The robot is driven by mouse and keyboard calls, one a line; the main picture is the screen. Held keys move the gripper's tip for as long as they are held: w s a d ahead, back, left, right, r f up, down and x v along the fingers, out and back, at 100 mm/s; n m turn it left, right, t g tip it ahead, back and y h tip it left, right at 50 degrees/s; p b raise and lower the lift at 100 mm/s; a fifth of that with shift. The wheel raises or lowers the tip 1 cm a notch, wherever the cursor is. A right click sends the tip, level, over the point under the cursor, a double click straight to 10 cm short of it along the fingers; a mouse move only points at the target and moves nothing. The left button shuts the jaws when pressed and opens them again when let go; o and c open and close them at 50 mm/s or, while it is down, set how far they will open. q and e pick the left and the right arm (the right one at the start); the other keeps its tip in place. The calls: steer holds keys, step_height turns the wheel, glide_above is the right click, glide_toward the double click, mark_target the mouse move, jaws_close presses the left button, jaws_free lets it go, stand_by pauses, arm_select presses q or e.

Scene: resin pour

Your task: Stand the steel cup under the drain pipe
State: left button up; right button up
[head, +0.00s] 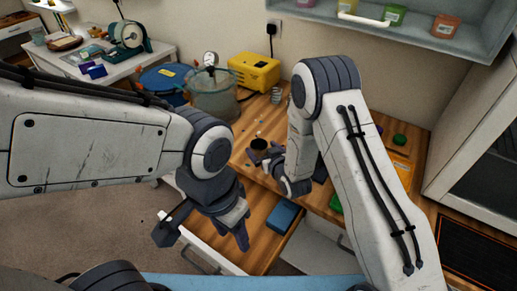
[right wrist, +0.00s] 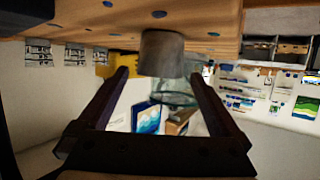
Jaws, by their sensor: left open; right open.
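The steel cup (head: 259,146) stands on the wooden worktop in the head view, dark inside. In the right wrist view, which is upside down, the grey cup (right wrist: 161,52) sits just ahead of and between the fingertips. My right gripper (head: 262,161) is open beside the cup, with its fingers (right wrist: 159,76) apart on either side of it. Whether a finger touches it, I cannot tell. My left gripper (head: 242,236) is open and empty over the pulled-out drawer. I cannot make out the drain pipe in either view.
A clear pot (head: 214,102) with a gauge stands behind the cup, next to a yellow box (head: 254,72) and a blue round lid (head: 162,77). An open drawer (head: 262,216) holds a blue box (head: 283,216). A shelf (head: 415,28) overhangs the back.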

mark_target(256, 142)
steer(key=shift+p+x, duration=0.5)
steer(key=shift+x, duration=1.4)
steer(key=c, duration=1.5)
steer(key=shift+o, duration=0.2)
